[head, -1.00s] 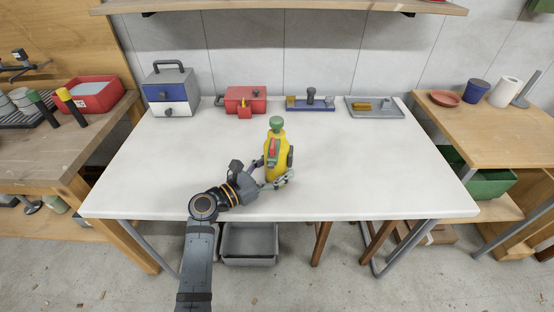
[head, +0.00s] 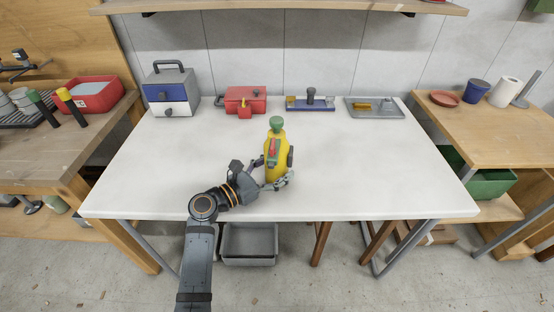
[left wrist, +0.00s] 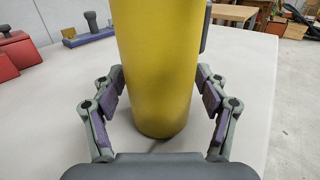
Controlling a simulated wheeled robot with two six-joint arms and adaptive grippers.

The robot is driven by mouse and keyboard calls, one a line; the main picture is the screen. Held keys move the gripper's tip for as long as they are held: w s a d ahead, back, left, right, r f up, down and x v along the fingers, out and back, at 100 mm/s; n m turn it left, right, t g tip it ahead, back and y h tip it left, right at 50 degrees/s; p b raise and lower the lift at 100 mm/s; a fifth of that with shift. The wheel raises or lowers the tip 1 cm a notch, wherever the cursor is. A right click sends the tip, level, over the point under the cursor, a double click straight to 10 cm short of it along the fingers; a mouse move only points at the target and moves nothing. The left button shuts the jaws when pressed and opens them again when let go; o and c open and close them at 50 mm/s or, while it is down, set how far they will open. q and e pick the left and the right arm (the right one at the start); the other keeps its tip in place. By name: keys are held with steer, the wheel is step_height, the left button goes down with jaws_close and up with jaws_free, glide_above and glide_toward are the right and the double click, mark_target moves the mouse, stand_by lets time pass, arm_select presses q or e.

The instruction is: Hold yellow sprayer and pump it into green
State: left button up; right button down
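The yellow sprayer (head: 280,160) stands upright near the front middle of the white table. It has a green top (head: 276,123) and a red part (head: 273,148) on its front left side. My left gripper (head: 275,175) reaches it from the front left, low on its body. In the left wrist view the yellow body (left wrist: 155,65) fills the space between the two fingers (left wrist: 160,80). The fingertips meet its sides, so the gripper appears shut on it. A green bin (head: 490,184) sits under the right side table. My right gripper is out of view.
A grey bin (head: 249,245) is on the floor.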

arm_select(q)
steer(key=shift+o, duration=0.4)
steer(key=shift+s+a, duration=0.1)
steer(key=shift+a, duration=0.05)
steer(key=v, duration=1.1)
steer(key=shift+s+a, duration=0.2)
steer(key=shift+s, duration=0.05)
steer(key=shift+o, duration=0.2)
